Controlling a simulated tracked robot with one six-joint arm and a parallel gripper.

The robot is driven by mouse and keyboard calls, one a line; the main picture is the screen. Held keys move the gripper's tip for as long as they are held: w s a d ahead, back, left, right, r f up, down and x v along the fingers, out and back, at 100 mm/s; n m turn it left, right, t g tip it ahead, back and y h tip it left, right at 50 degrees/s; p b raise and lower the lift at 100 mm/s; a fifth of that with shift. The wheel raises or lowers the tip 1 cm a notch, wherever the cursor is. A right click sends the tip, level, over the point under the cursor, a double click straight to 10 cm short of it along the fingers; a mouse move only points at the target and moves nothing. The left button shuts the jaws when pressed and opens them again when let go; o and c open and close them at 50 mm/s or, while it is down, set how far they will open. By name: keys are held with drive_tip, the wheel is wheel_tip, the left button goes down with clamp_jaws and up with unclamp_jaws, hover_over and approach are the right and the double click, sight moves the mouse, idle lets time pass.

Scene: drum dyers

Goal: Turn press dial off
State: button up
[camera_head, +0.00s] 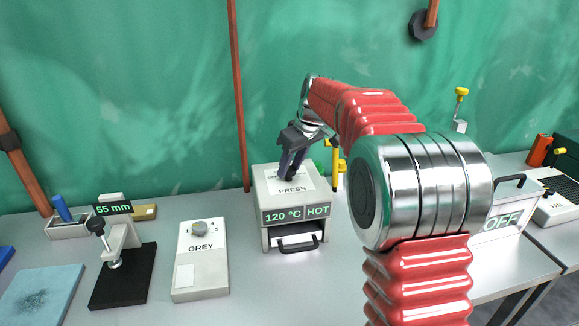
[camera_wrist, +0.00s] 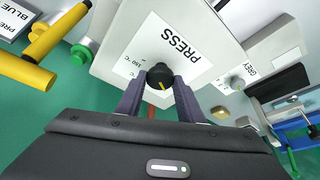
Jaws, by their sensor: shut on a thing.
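The press (camera_head: 276,241) is a pale box on the table with a front display reading 120 °C HOT and a black-handled drawer below. Its top carries the word PRESS. In the wrist view the press (camera_wrist: 205,38) shows its dial (camera_wrist: 159,74), a black round knob with a yellow pointer mark, beside small temperature lettering. My gripper (camera_wrist: 158,86) is shut on the dial, a finger on each side. In the head view my gripper (camera_head: 290,168) reaches down onto the top of the press and hides the dial there.
A box labelled GREY (camera_head: 201,274) with a knob stands left of the press. Left of it is a black-based stand (camera_head: 122,277) showing 55 mm. A box reading OFF (camera_head: 501,221) stands right, partly behind my arm. Yellow pipe-like parts (camera_wrist: 42,50) stand near the press.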

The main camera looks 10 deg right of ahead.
drive_tip(key=shift+w+d+n+g+y, duration=0.1)
drive_tip(key=shift+n+g+y, duration=0.3)
drive_tip(key=shift+n, duration=1)
drive_tip(key=o, duration=1)
drive_tip(key=shift+o, duration=0.2)
drive_tip(key=v, duration=1.3)
drive_tip(key=shift+d+r, duration=0.25)
drive_tip(key=shift+r, duration=0.05)
